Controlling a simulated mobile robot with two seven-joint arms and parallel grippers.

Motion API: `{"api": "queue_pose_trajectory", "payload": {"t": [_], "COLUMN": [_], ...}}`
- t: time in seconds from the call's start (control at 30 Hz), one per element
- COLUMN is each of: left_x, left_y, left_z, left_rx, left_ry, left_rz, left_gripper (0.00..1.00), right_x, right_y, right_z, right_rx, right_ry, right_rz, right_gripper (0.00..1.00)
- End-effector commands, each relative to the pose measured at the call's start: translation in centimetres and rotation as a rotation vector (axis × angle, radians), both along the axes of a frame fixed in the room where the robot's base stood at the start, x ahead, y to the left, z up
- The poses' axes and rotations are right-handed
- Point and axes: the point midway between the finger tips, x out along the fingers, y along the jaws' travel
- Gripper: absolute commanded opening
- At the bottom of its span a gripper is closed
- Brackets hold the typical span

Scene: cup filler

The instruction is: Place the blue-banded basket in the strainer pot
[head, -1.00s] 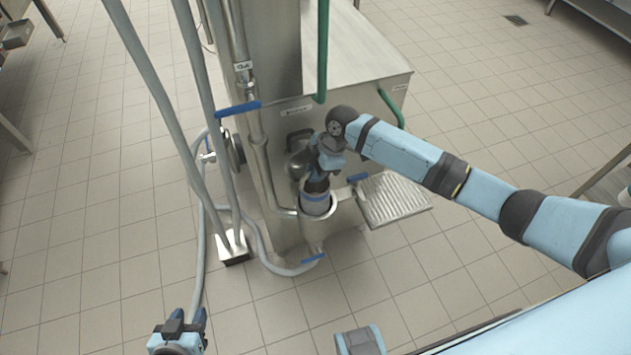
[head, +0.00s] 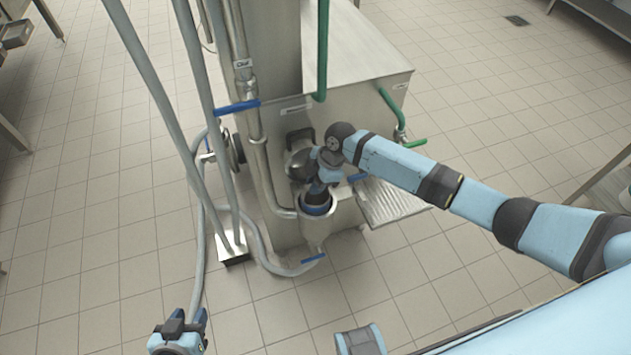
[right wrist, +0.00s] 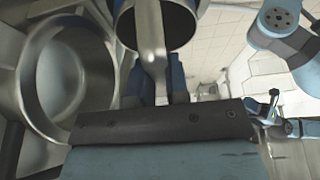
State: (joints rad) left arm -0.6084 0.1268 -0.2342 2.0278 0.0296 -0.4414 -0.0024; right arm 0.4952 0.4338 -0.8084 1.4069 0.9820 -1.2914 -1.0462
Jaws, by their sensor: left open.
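The strainer pot (head: 318,233) is a metal cylinder on the front of the steel machine. The blue-banded basket (head: 317,209) is inside its mouth, with only its upper part and blue band showing; its lower part is hidden. My right gripper (head: 319,189) is directly above the basket. In the right wrist view its blue fingers are shut on the basket's metal handle (right wrist: 150,45), with the round basket (right wrist: 182,22) beyond. Whether the basket rests on the pot's bottom cannot be seen. My left gripper (head: 187,315) is open and empty at the bottom left, away from the pot.
A ribbed steel drain tray (head: 392,203) is right of the pot. A round metal vessel (head: 299,163) sits behind it. Blue-handled valves (head: 237,108), a grey hose (head: 197,260) and pipes stand on the left. A green lever (head: 415,143) is at the right.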

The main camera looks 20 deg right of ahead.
Motion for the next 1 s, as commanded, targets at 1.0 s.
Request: {"api": "queue_pose_trajectory", "payload": {"t": [1.0], "left_x": [-0.1], "left_y": [0.1], "left_z": [0.5], "left_rx": [0.008], "left_ry": [-0.006], "left_rz": [-0.004], "left_gripper": [0.41], "right_x": [0.2], "right_y": [-3.9], "right_z": [10.6], "right_rx": [0.0], "right_ry": [-0.003], "right_rz": [-0.001], "right_gripper": [0.37]}}
